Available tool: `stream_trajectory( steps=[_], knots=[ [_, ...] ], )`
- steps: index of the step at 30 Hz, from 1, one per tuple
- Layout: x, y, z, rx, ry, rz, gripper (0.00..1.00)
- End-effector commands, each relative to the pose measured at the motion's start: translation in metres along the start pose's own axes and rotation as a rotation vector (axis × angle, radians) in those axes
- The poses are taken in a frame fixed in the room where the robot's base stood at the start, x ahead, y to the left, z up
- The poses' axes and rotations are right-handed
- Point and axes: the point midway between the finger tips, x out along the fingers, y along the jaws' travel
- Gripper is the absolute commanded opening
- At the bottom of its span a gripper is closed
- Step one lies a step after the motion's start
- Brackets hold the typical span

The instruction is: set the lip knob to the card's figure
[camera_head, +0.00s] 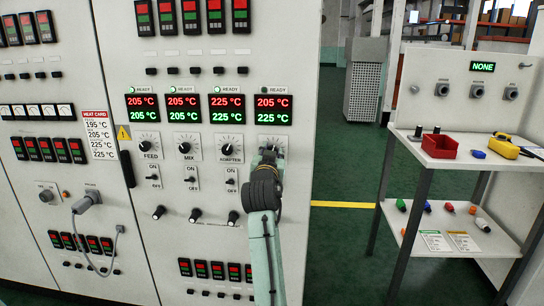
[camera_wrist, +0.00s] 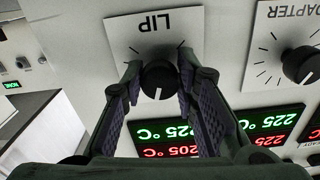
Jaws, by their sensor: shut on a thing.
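The lip knob (camera_wrist: 158,88) is black and round, with a white pointer line, on a white dial plate (camera_wrist: 120,30) that reads LIP upside down in the wrist view. My gripper (camera_wrist: 158,76) is shut on it, a finger on each side. In the head view my gripper (camera_head: 268,160) covers most of the knob. The lip display (camera_head: 272,103) above shows red 205 °C over green 225 °C. It also shows upside down in the wrist view (camera_wrist: 168,140). The heat card (camera_head: 97,133) on the left panel reads 195, 205, 225, 225 °C from top to bottom; its row labels are too small to read.
The adapter knob (camera_wrist: 298,64) sits close beside the lip knob. Feed (camera_head: 144,146) and mix (camera_head: 184,147) knobs are further left, with switches below. A bench (camera_head: 460,150) with a red bin (camera_head: 440,146) stands at the right, across open green floor (camera_head: 335,240).

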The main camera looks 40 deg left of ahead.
Motion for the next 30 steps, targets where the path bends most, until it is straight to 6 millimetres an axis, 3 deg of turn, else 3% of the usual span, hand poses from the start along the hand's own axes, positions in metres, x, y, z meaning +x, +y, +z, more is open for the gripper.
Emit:
stream_trajectory(
  steps=[10,26,27,30],
  knots=[
    [0.0001,-0.0004,0.0016,0.129,-0.003,0.000,0.00],
    [0.0001,-0.0005,0.0013,0.149,-0.003,0.000,0.00],
    [0.0001,-0.0005,0.0013,0.149,-0.003,0.000,0.30],
    [0.0001,-0.0005,0.0011,0.149,-0.003,0.000,0.36]
  ],
)
